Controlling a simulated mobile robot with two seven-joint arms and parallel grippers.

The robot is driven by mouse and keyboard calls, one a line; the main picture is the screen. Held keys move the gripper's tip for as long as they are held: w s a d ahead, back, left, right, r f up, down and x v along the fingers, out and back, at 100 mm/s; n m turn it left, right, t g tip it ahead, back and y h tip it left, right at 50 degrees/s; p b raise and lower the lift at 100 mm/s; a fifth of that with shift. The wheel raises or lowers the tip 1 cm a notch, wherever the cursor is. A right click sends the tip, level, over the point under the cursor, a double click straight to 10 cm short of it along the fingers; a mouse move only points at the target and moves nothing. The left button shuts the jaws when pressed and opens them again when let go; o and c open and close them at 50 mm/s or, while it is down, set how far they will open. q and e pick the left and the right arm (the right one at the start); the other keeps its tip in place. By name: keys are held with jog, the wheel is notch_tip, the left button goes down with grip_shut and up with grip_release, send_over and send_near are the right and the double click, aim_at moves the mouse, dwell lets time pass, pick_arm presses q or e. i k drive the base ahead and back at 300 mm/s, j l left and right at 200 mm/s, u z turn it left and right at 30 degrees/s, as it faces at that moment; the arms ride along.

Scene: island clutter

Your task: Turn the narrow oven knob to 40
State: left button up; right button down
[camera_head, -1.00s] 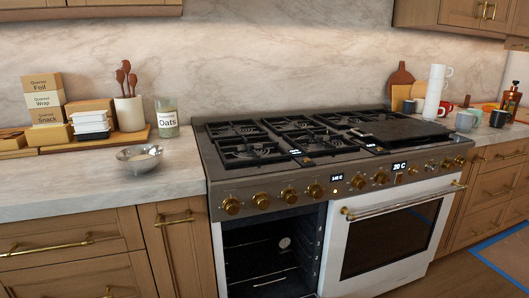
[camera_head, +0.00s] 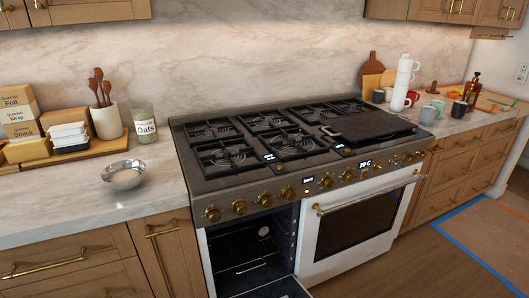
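The range (camera_head: 250,188) stands in the middle of the view, with a row of brass knobs along its front panel. The narrow oven (camera_head: 240,250) is at the left, with its door lowered open and a dark rack inside. Brass knobs (camera_head: 240,207) sit on the panel above it; I cannot tell which one is the narrow oven's. Neither of my grippers is in view.
A metal bowl (camera_head: 124,175), an oats jar (camera_head: 145,126) and a utensil crock (camera_head: 106,122) stand on the left counter. The lowered narrow door (camera_head: 275,288) juts out low in front.

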aim_at(329, 183)
jog(key=l, duration=0.8)
jog(key=i+l+u, duration=0.1)
jog(key=l, duration=0.7)
jog(key=i, duration=0.05)
